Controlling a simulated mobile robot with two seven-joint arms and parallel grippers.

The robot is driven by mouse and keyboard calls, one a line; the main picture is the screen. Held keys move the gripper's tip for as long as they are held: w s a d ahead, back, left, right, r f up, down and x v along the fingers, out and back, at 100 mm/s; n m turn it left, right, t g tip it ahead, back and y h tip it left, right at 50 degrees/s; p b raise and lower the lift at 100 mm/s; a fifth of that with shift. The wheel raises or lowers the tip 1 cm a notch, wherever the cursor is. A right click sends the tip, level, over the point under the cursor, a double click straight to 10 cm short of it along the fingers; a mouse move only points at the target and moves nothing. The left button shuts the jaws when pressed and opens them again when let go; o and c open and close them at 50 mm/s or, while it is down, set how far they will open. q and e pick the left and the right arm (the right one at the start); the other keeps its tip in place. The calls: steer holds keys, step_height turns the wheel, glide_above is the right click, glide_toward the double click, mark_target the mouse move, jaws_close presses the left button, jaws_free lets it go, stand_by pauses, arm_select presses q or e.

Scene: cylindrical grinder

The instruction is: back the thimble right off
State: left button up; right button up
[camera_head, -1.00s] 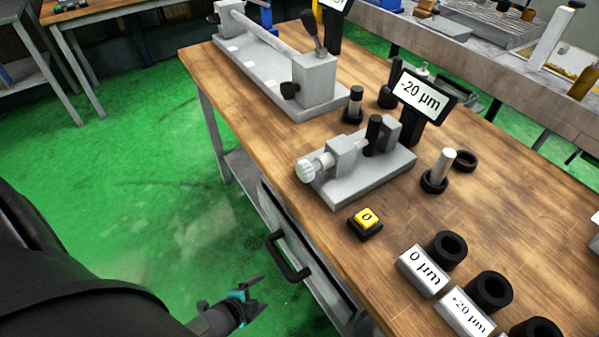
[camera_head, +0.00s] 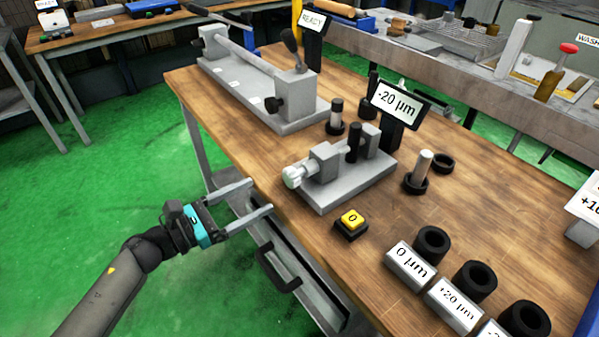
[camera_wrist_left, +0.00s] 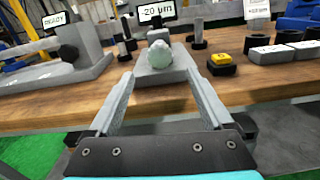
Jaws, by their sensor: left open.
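The thimble (camera_head: 292,177) is the pale ribbed knob at the left end of the grey measuring fixture (camera_head: 345,183), which stands on the wooden bench. A dark cylinder (camera_head: 354,143) stands upright in the fixture. The display (camera_head: 394,101) behind it reads -20 µm. My left gripper (camera_head: 262,196) is open and empty at the bench's front edge, apart from the thimble. In the left wrist view the thimble (camera_wrist_left: 159,55) shows beyond and between the two spread fingers. My right gripper is not in view.
A yellow button marked 0 (camera_head: 351,219) sits in front of the fixture. Black rings with label blocks (camera_head: 410,264) lie to the right. A larger grey bench fixture (camera_head: 255,82) stands at the back left. A drawer handle (camera_head: 277,270) sticks out below the bench edge.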

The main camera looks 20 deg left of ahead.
mark_target(302, 172)
arm_select(q)
steer(key=x, duration=1.3)
jaws_close()
stand_by(0.4)
